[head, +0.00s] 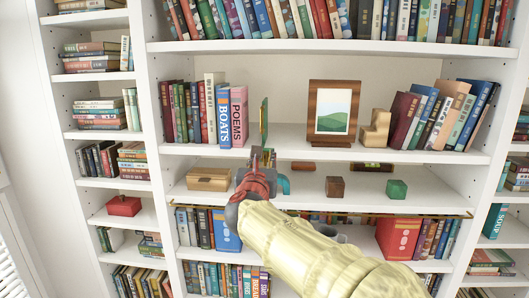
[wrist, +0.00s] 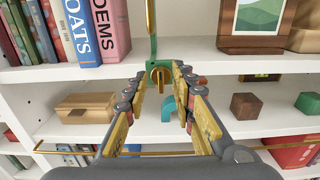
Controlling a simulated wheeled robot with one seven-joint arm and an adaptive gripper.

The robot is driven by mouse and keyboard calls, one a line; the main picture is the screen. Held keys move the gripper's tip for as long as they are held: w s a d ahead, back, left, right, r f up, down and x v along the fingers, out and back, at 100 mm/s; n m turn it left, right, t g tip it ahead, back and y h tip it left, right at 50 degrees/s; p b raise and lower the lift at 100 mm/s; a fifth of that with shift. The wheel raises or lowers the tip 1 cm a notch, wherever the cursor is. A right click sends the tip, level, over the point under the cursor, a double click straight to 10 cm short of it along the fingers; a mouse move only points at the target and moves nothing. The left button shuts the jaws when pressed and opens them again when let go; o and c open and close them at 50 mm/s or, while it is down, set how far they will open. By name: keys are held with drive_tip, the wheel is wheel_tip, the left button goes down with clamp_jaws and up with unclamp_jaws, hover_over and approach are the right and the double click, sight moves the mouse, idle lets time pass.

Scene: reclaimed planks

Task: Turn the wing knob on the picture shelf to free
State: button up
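The picture shelf (head: 300,151) is a white board holding a brown-framed landscape picture (head: 333,112). In the wrist view, a small brass wing knob (wrist: 159,76) sits on a green mount (wrist: 149,65) at the shelf's front edge, its wing looking roughly upright. A thin green and brass upright piece (head: 264,115) rises above it. My gripper (wrist: 159,80) is open, its fingertips on either side of the knob with gaps visible; contact cannot be told. In the head view, my gripper (head: 262,160) hides the knob.
Books, including a pink one (head: 239,116), stand left of the upright piece. On the shelf below are a wooden box (head: 208,179), a teal piece (head: 284,184), a brown cube (head: 335,187) and a green block (head: 396,189). A brass rail (wrist: 150,154) runs along a lower shelf front.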

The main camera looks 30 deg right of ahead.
sight(265, 154)
drive_tip(key=shift+p+x, duration=0.35)
drive_tip(key=shift+x, duration=1.6)
drive_tip(key=shift+c, duration=0.4)
clamp_jaws()
